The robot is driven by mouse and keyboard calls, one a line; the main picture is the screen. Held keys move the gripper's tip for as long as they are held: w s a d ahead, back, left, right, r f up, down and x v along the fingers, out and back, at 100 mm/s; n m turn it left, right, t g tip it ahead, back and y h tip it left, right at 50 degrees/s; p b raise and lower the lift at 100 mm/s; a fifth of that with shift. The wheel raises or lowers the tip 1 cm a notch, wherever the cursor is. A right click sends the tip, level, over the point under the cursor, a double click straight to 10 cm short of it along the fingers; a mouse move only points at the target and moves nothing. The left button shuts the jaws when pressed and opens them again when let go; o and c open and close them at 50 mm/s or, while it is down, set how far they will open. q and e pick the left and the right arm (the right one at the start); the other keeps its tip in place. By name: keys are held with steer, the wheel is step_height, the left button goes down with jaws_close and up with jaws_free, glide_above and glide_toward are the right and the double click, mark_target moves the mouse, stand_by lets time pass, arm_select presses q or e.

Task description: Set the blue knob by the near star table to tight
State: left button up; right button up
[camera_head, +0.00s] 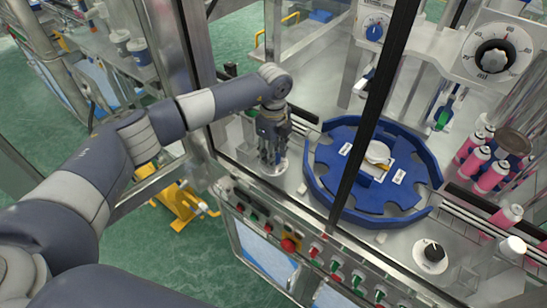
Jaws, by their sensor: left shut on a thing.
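My left gripper (272,154) points down over a pale round dial (277,169), on the machine deck just left of the star table. Its fingers are shut on the knob of that dial, which they hide almost wholly, so its pointer and setting cannot be read. The near star table (321,180) is a blue star-shaped wheel inside a raised blue rim, with a white round part (377,153) at its middle. My right gripper is not in view.
A dark frame post (372,110) crosses in front of the star table. Another blue knob (374,33) sits on a dial at the back. A black knob (433,252) is at front right, a large dial (493,56) at upper right. Pink cans (492,176) stand at right.

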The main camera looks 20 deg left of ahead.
arm_select(q)
steer(key=m+b, duration=0.5)
steer(key=m, duration=0.1)
steer(key=shift+w+f+m, duration=0.1)
steer(key=shift+f+m, duration=0.05)
steer(key=shift+m, duration=0.15)
steer(key=m+b, duration=0.3)
steer(key=shift+m, duration=0.4)
steer(key=shift+m+b, duration=0.55)
steer(key=shift+m, duration=0.05)
steer(key=shift+r, duration=0.25)
steer(key=o, duration=1.1)
steer(key=shift+c, duration=0.2)
step_height(320, 180, up, 12)
